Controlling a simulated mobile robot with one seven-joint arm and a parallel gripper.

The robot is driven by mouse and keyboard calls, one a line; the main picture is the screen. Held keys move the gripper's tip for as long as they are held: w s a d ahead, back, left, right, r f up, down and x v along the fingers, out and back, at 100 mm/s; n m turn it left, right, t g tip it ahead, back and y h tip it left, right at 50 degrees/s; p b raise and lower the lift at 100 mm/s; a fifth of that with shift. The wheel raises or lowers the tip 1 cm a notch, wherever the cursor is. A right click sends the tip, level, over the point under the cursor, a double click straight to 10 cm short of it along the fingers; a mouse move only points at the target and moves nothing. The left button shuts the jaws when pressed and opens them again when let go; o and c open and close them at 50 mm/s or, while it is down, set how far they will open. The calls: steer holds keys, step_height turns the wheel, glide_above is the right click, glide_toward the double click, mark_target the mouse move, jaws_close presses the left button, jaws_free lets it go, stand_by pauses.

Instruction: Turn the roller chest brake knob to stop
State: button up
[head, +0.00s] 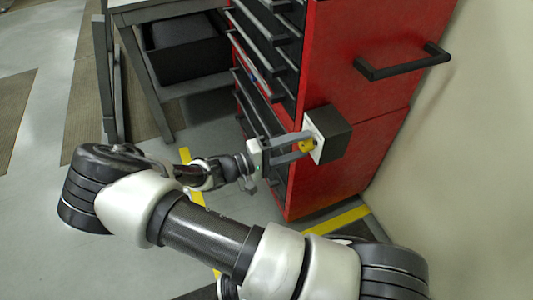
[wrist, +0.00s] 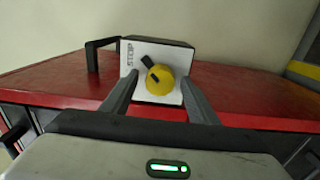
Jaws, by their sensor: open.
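The brake knob is a round yellow knob (head: 306,145) on a white plate (head: 318,137), fixed to a dark box (head: 334,132) on the red roller chest's side. In the wrist view the knob (wrist: 160,80) carries a black mark, and a black bar sits at its upper left edge. The word STOP (wrist: 130,54) stands at the plate's left, sideways in the picture. My gripper (head: 300,144) is open, its two fingers on either side of the knob. In the wrist view a gap shows between the fingers and the knob; I cannot tell whether either touches it.
The red roller chest (head: 360,100) has dark drawer fronts on its left and a black push handle (head: 405,62) above the box. A pale wall (head: 455,150) runs close on the right. A workbench with a black bin (head: 185,48) stands at the upper left. Yellow tape (head: 335,222) marks the floor.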

steer(key=v, duration=1.7)
steer(key=shift+a+p, duration=0.15)
steer(key=shift+p, duration=0.25)
steer(key=s+d+r+m+y, duration=0.1)
steer(key=s+d+r+y, duration=0.4)
steer(key=r, duration=0.4)
steer(key=s+d+r+m+y, duration=0.1)
steer(key=s+d+r+y, duration=0.2)
steer(key=d+r+y, duration=0.45)
steer(key=s+d+r+m+y, duration=0.1)
steer(key=s+d+r+y, duration=0.35)
steer(key=r, duration=0.65)
step_height(320, 180, up, 19)
steer(key=p, duration=1.9)
steer(key=shift+r+p, duration=0.15)
steer(key=shift+p, duration=0.2)
